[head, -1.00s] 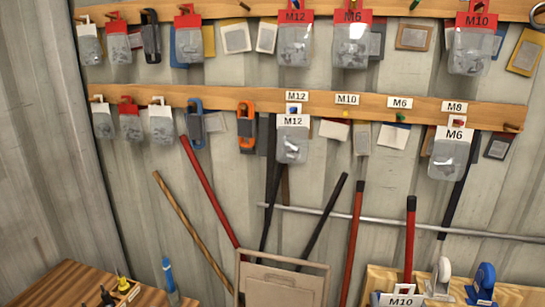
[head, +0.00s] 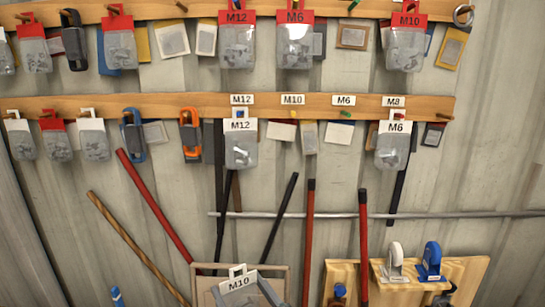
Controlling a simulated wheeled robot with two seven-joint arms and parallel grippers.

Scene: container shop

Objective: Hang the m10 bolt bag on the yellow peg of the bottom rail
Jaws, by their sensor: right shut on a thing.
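The m10 bolt bag (head: 240,284), with a white M10 header and a clear pouch, is at the bottom of the head view, left of centre. My right gripper (head: 268,291) is shut on it; only a dark part of the gripper shows at the bag's right, and the fingertips are hard to make out. The yellow peg (head: 293,114) is on the bottom rail (head: 325,107), under the M10 label (head: 292,100). It looks bare, well above and to the right of the held bag in the picture. My left gripper is not in view.
A white-header M12 bag (head: 240,152) hangs left of the yellow peg, and a white-header M6 bag (head: 393,150) further right. Red-header bags, including another M10 (head: 405,50), hang on the top rail (head: 160,10). Long-handled tools lean on the wall below.

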